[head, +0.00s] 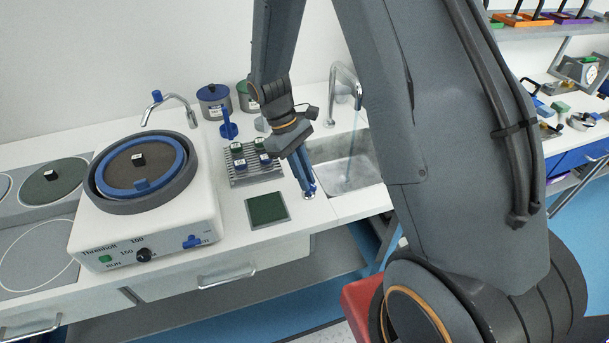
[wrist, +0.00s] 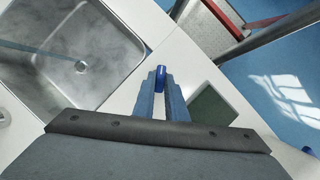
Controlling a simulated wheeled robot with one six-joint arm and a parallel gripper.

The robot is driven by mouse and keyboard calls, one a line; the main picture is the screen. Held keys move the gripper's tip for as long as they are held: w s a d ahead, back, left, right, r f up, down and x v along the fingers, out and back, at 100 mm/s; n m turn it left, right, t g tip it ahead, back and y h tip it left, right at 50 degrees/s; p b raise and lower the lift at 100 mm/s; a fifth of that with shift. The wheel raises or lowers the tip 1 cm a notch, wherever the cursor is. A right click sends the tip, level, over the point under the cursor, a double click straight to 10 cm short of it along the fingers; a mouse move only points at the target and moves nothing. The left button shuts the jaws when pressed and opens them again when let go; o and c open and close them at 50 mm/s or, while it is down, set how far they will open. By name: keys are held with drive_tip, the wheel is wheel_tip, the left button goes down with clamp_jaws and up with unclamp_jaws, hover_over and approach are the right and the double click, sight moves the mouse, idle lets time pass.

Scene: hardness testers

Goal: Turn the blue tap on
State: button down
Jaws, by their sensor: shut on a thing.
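The blue tap knob (wrist: 160,78) stands on the white counter beside the sink, between my fingertips in the wrist view. My gripper (head: 308,190) is shut on it at the sink's near left corner; in the head view the fingers largely hide the knob. The steel sink (head: 365,168) lies just right of my gripper in the head view. A curved chrome spout (head: 344,72) rises behind it. A thin bluish stream of water (head: 351,150) falls from the spout into the basin and also shows as a streak in the wrist view (wrist: 30,48).
A dark green pad (head: 267,209) lies left of my gripper. A ribbed rack with small blocks (head: 252,178) is behind it. A round-topped machine (head: 140,215) with a blue handle (head: 192,241) stands at left. Lidded pots (head: 214,101) are at the back.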

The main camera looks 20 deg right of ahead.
drive_tip(key=m, duration=0.2)
drive_tip(key=m+y, duration=0.1)
drive_tip(key=shift+w+d+m+g+p, duration=0.1)
drive_tip(key=shift+d+m+g+p, duration=0.1)
drive_tip(key=shift+m+g+p, duration=0.2)
drive_tip(key=shift+d+m+y, duration=0.15)
drive_tip(key=shift+m+y, duration=0.75)
drive_tip(key=shift+m, duration=0.9)
drive_tip(key=c, duration=1.8)
unclamp_jaws()
drive_tip(key=shift+w+r, duration=0.1)
drive_tip(key=b+v, duration=0.1)
drive_tip(key=v, duration=0.6)
drive_tip(key=shift+r+b, duration=0.3)
